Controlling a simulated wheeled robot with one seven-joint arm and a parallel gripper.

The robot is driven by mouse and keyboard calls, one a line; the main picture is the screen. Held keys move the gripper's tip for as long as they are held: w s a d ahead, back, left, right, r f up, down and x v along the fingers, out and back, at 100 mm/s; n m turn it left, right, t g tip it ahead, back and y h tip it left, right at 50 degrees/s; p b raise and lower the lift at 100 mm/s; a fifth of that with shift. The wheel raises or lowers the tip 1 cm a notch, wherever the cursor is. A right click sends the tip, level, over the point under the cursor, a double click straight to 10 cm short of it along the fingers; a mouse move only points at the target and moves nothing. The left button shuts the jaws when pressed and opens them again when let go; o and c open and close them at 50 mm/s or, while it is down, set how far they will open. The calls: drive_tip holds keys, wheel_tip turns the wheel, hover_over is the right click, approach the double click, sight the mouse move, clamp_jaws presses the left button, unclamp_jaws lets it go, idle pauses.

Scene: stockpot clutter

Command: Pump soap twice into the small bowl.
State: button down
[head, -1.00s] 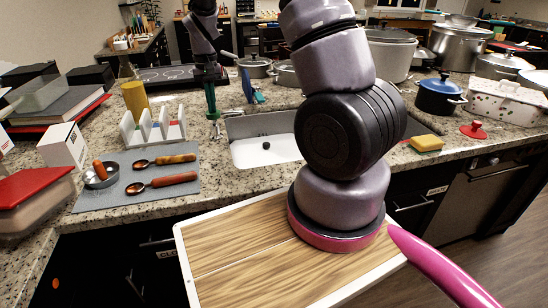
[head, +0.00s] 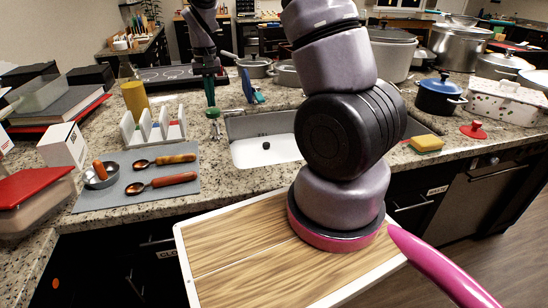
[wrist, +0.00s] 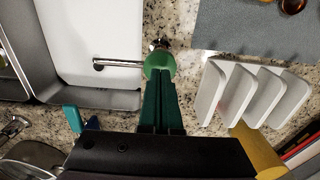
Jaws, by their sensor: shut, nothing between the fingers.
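The small metal bowl (head: 101,176) sits on the grey mat at the left in the head view, with an orange-brown piece in it. A silver soap pump (head: 216,134) stands on the counter beside the sink's left end. In the wrist view its spout (wrist: 115,63) points left over the sink's edge. My gripper (head: 211,111) is shut and empty above the pump; its green fingertips (wrist: 160,66) overlap the pump in the wrist view. I cannot tell whether they touch its head.
Two wooden-handled spoons (head: 161,183) lie beside the bowl on the mat (head: 134,200). A white rack (head: 152,131) and a yellow cylinder (head: 135,98) stand left of my gripper. The sink (head: 262,152) is to its right. A blue-handled item (head: 248,86) is close behind.

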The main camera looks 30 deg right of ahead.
sight(213, 111)
drive_tip(key=shift+f, duration=1.9)
drive_tip(key=shift+r, duration=1.95)
drive_tip(key=shift+r, duration=3)
